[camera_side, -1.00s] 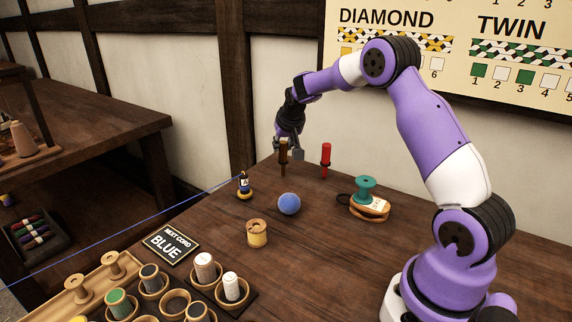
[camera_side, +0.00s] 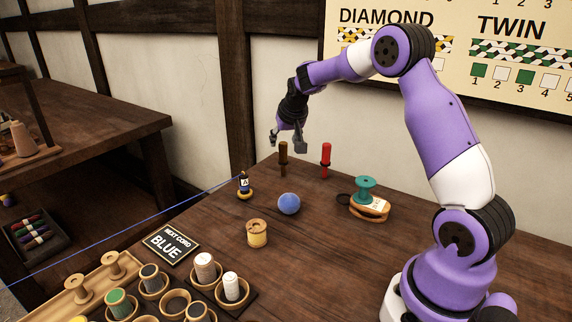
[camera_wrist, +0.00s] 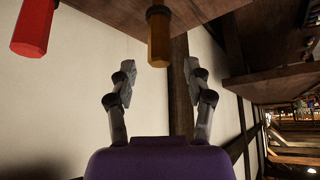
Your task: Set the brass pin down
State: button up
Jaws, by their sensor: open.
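The brass pin (camera_side: 283,158), brown in the side view, stands upright near the table's far edge. In the wrist view it is an amber, faceted pin (camera_wrist: 158,38), ahead of the space between my fingertips. My gripper (camera_side: 286,142) is open and empty, above and apart from the pin. Both fingers also show spread apart in the wrist view (camera_wrist: 159,74).
A red pin (camera_side: 325,160) stands upright to the right of the brass pin. A blue ball (camera_side: 289,204), a small blue-and-yellow spool (camera_side: 244,187), a teal spool (camera_side: 366,188) and a yellow spool (camera_side: 257,234) are nearby. A blue cord (camera_side: 130,231) runs leftward.

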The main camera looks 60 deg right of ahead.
jog(key=v, duration=0.8)
jog(key=s+a+r+n+y, duration=0.2)
jog(key=s+a+r+n, duration=0.2)
jog(key=s+a, duration=0.7)
jog(key=s+a+f+n+y, duration=0.2)
jog(key=s+a+f+n, duration=0.1)
jog(key=s+a, duration=0.5)
jog(key=shift+a+f+n, duration=0.2)
jog(key=shift+a+n, duration=0.1)
jog(key=shift+a, duration=0.05)
